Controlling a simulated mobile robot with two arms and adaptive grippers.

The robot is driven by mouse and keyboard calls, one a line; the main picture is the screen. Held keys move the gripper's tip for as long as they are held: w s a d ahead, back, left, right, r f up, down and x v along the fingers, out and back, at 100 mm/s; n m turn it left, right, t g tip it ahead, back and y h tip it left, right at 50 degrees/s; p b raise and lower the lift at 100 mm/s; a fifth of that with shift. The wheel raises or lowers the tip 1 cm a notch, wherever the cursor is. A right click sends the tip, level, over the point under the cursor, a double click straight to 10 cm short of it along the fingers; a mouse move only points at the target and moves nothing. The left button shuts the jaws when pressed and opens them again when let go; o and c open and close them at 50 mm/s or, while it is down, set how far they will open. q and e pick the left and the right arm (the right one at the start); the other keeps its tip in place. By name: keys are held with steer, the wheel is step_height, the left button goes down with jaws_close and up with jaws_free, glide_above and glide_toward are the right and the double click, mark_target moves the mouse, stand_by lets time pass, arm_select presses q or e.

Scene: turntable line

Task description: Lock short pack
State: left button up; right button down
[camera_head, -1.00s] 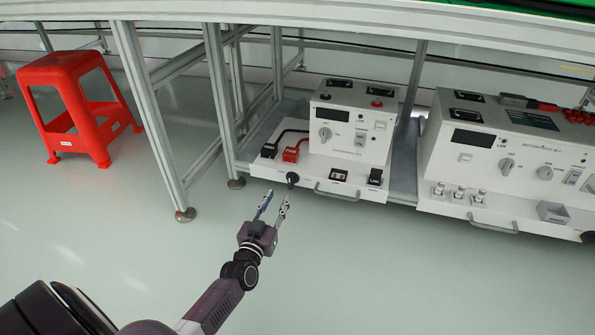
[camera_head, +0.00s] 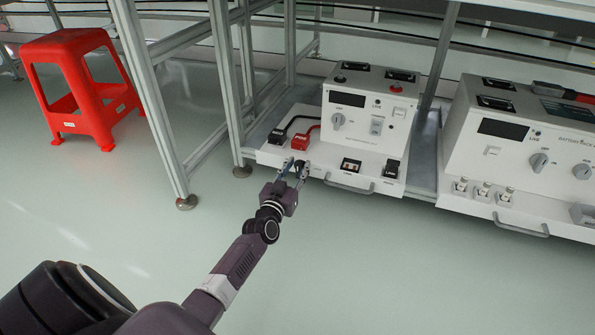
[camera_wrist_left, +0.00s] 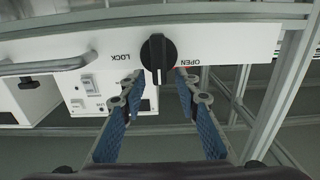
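The short pack tester (camera_head: 362,120) is a white box on the low shelf, with a screen, dials and a front ledge. A black rotary knob (camera_wrist_left: 158,52) on its front face shows in the left wrist view, with LOCK and OPEN printed upside down on either side. The knob's grip bar points down in that picture. My left gripper (camera_head: 296,171) is at the knob in the head view. In the left wrist view my left gripper (camera_wrist_left: 159,84) is open, its blue-padded fingers on either side of the knob. I cannot tell whether they touch it. My right gripper is not in view.
Red (camera_head: 308,137) and black (camera_head: 279,135) connectors sit on the ledge above the knob. A handle (camera_head: 348,187) juts from the front. A larger tester (camera_head: 520,150) stands to the right. Metal frame legs (camera_head: 150,100) and a red stool (camera_head: 80,85) are left. The floor in front is clear.

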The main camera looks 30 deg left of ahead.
arm_select(q)
steer(key=shift+w, duration=0.1)
jaws_close()
stand_by(0.3)
